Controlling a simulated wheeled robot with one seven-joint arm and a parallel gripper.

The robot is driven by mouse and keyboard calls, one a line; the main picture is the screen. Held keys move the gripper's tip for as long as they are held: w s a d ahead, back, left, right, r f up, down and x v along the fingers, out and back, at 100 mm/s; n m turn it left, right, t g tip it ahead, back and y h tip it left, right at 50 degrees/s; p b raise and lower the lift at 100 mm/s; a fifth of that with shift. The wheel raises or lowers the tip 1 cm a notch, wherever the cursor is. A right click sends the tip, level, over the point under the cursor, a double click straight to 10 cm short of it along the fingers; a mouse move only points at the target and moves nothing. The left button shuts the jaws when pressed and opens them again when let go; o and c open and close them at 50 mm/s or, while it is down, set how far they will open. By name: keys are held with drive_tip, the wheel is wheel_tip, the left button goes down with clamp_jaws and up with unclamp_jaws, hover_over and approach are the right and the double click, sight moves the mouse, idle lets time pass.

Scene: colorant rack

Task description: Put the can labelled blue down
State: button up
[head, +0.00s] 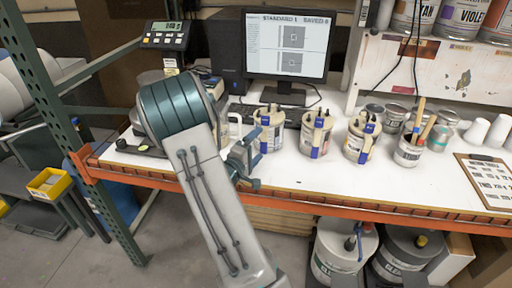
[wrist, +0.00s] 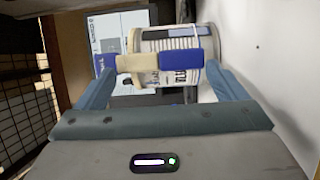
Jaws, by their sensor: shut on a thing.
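My gripper (wrist: 160,68) is shut on a pale can (wrist: 168,46) in the wrist view, with one blue-grey finger on each side. The can looks turned sideways there, with a blue and tan strap across its front; its label is only partly readable. In the head view, the gripper (head: 243,158) is partly hidden by my arm and reaches the leftmost strapped can (head: 268,130), which appears to be the held one. I cannot tell whether its base touches the white bench top (head: 300,176).
Two similar cans (head: 316,135) (head: 361,137) stand to the right. A can with brushes (head: 409,150), several small tins and a clipboard (head: 487,180) lie further right. A monitor (head: 287,46) and keyboard are behind. Bare bench lies in front of the cans, up to the orange edge.

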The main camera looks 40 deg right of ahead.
drive_tip(key=shift+r, duration=0.1)
drive_tip(key=o, duration=1.5)
drive_tip(key=shift+f, duration=0.2)
drive_tip(key=shift+r, duration=0.1)
